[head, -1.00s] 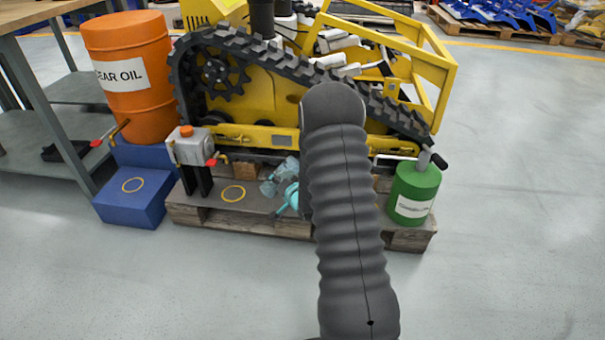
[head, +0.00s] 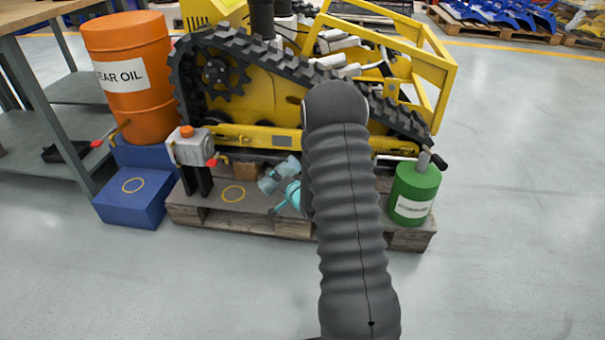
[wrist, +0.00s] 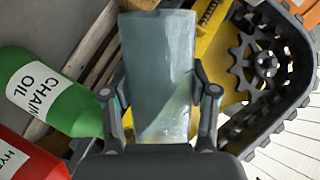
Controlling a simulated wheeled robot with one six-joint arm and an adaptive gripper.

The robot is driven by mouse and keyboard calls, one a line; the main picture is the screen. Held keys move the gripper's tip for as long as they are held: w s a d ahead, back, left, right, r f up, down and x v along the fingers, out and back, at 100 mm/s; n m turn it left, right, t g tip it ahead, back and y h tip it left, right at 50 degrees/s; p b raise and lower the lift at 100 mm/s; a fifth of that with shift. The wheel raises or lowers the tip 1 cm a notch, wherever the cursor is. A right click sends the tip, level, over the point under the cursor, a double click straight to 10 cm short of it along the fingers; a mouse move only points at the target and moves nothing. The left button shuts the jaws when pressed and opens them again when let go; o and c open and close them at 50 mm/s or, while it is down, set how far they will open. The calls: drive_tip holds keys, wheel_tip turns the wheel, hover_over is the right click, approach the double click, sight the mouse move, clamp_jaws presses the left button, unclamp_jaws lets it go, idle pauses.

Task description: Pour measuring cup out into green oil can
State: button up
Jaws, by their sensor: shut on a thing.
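The measuring cup (head: 275,181) is a clear, bluish-grey vessel, tilted in the head view, above the pallet. My gripper (head: 288,193), teal and partly hidden behind my arm, is shut on it. In the wrist view, the two fingers of my gripper (wrist: 159,98) clasp the sides of the cup (wrist: 157,60). A yellowish tint shows low in the cup; I cannot tell if it is liquid. The green oil can (head: 415,190) stands upright on the pallet's right end, apart from the cup. A green container labelled CHAIN OIL (wrist: 70,110) lies left of the cup in the wrist view.
A yellow tracked carrier (head: 270,95) stands close behind the pallet (head: 290,228). An orange drum (head: 130,105) is farther left. A red container (wrist: 25,158) shows in the wrist view. Floor at right is clear.

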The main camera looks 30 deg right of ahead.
sight(276, 171)
drive_tip(key=shift+a+r+m+t+y+p, duration=0.15)
drive_tip(key=shift+r+m+t+y+p, duration=0.3)
drive_tip(key=shift+r+m+p, duration=1)
idle(2.5)
drive_tip(key=shift+r+m+y+p, duration=0.35)
drive_tip(key=shift+r+p, duration=0.1)
drive_tip(key=shift+p, duration=0.05)
idle(3.6)
